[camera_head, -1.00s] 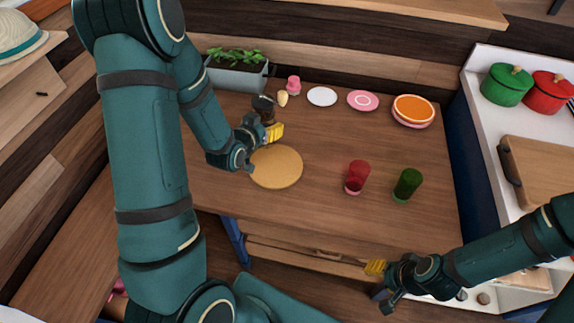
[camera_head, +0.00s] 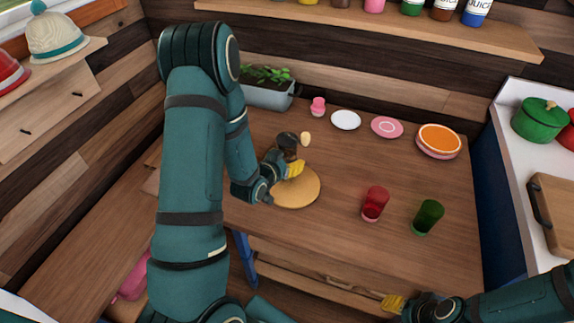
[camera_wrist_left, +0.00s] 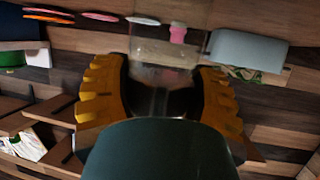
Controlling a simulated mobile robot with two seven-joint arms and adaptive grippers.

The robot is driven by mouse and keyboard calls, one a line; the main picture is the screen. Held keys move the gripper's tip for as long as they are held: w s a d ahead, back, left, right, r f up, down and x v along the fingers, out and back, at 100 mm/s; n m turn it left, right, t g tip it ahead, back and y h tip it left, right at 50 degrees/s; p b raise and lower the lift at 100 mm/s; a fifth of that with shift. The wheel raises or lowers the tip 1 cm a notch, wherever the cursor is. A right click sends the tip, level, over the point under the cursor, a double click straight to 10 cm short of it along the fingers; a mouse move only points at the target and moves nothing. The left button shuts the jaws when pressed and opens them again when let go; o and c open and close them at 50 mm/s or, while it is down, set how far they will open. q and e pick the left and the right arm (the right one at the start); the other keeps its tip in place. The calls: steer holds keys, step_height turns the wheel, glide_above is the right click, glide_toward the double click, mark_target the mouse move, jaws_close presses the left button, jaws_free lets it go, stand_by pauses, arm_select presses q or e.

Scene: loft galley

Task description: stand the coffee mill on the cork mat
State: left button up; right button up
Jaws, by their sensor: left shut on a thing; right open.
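The coffee mill (camera_head: 287,142) has a dark top with a pale knob at its side. My left gripper (camera_head: 293,170) is shut on it; the gripper hides its lower part in the head view. In the left wrist view the mill (camera_wrist_left: 163,72) appears as a blurred, see-through body between the yellow fingers. The round tan cork mat (camera_head: 303,196) lies on the table, partly covered by my left gripper. The mill is over or just behind the mat's far edge; its base height cannot be told. My right gripper (camera_head: 393,303) is open and empty before the table's front edge.
A red glass (camera_head: 375,203) and a green glass (camera_head: 427,217) stand right of the mat. Behind are a planter (camera_head: 268,95), a pink shaker (camera_head: 318,106), a white plate (camera_head: 346,120), a pink plate (camera_head: 387,127) and an orange-topped stack (camera_head: 439,140).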

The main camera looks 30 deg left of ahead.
arm_select(q)
steer(key=shift+f, duration=0.85)
steer(key=shift+r, duration=0.1)
steer(key=shift+b, duration=0.3)
steer(key=o, duration=1.3)
